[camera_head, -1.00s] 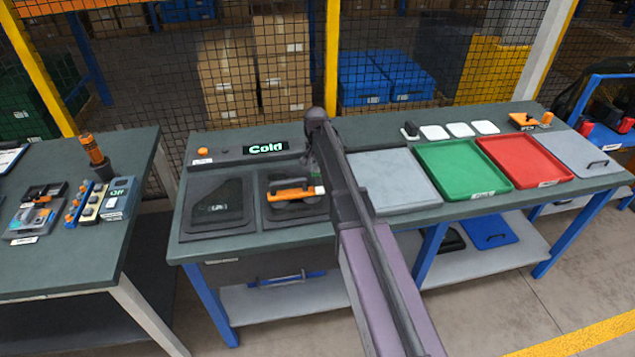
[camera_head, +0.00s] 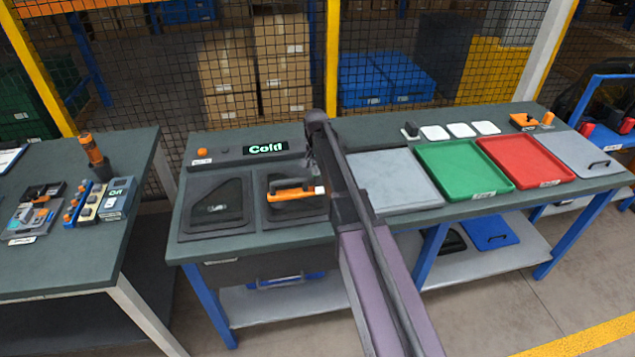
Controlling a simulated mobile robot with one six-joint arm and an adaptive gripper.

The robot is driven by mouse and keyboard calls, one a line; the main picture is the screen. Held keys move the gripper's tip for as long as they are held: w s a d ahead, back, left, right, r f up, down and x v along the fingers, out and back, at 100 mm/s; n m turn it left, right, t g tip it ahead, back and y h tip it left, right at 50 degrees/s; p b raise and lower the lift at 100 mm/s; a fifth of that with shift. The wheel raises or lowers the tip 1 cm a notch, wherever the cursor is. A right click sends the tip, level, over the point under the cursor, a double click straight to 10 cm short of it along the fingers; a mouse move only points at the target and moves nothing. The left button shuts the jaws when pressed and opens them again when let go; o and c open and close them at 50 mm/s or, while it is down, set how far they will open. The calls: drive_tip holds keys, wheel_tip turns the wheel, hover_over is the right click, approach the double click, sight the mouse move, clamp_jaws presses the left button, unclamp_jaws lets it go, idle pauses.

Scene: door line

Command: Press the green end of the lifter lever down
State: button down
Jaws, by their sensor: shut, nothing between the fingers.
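I cannot make out a lifter lever with a green end; it may be hidden behind my arm or too small to tell. My gripper (camera_head: 312,163) is a small dark shape hanging below the arm's end, above the right part of the dark double station. Its fingers look together, with nothing seen between them. An orange bar with a pale right end (camera_head: 294,193) lies over the right dark recess, just below and left of my gripper. I cannot tell whether they touch.
Right of my arm are a grey panel (camera_head: 392,180), a green tray (camera_head: 462,172) and a red tray (camera_head: 527,158). A side table (camera_head: 60,255) with tools stands at left. A mesh fence closes the back.

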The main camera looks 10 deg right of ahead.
drive_tip(key=shift+f+b, duration=0.55)
idle(0.4)
drive_tip(key=shift+r+p, duration=3.55)
drive_tip(key=s+n, duration=0.6)
drive_tip(key=s, duration=2.3)
